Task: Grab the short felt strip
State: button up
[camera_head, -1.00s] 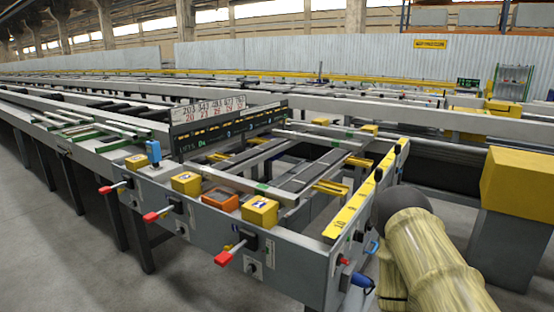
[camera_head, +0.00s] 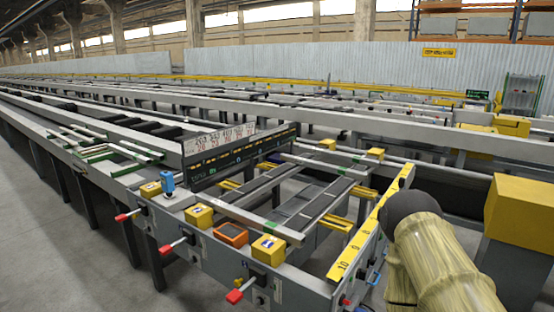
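Dark grey strips lie on the near end of the runout table (camera_head: 205,245). One dark strip (camera_head: 262,186) is on the left and another (camera_head: 325,206) is to its right, both running away from me between pale rails. I cannot tell from this view which of them, if any, is the short felt strip. My arm, in a pale yellow ribbed cover with a dark rounded joint, fills the lower right, right of the table end. My gripper is not in view.
Yellow boxes (camera_head: 270,250), an orange-framed device (camera_head: 231,234) and red-handled levers (camera_head: 236,296) line the table's near edge. A yellow scale (camera_head: 355,243) runs along its right side. A yellow-topped grey cabinet (camera_head: 522,215) stands at right. Grey floor (camera_head: 60,260) is clear at lower left.

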aim_at(97, 150)
jog(key=u, duration=0.25)
jog(key=i, duration=0.4)
jog(key=u, duration=1.4)
jog(key=i, duration=1.05)
jog(key=u, duration=0.95)
jog(key=i, duration=1.75)
jog(key=z, duration=0.4)
jog(key=i, duration=1.5)
jog(key=z, duration=1.45)
jog(key=i, duration=1.9)
jog(key=u, duration=0.05)
